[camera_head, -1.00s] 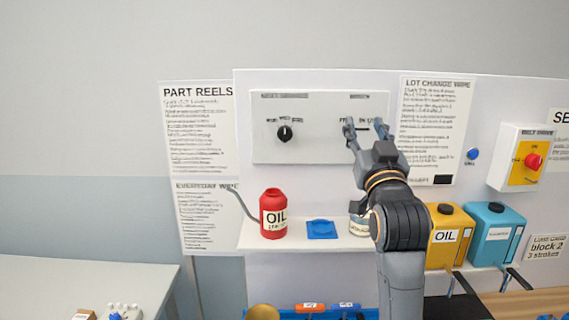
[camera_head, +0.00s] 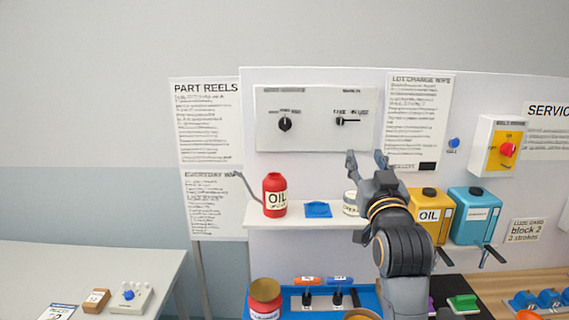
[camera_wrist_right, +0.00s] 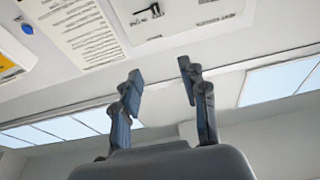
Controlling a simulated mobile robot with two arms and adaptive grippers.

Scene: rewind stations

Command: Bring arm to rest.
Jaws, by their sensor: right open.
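My right arm comes up from the bottom of the head view. Its gripper (camera_head: 367,160) is open and empty, with its fingers pointing up just below the white control panel (camera_head: 318,100). The panel carries a black round knob (camera_head: 285,124) and a black lever switch (camera_head: 347,121), whose handle points right. In the right wrist view the two fingers (camera_wrist_right: 158,80) are spread apart with nothing between them, and the panel (camera_wrist_right: 180,15) shows beyond them. My left gripper is not in view.
A shelf (camera_head: 275,219) below the panel holds a red oil bottle (camera_head: 274,196), a blue pad (camera_head: 318,209) and a partly hidden white tin (camera_head: 350,203). Yellow (camera_head: 429,213) and blue (camera_head: 474,214) canisters stand right of my arm. A grey table (camera_head: 60,263) is at left.

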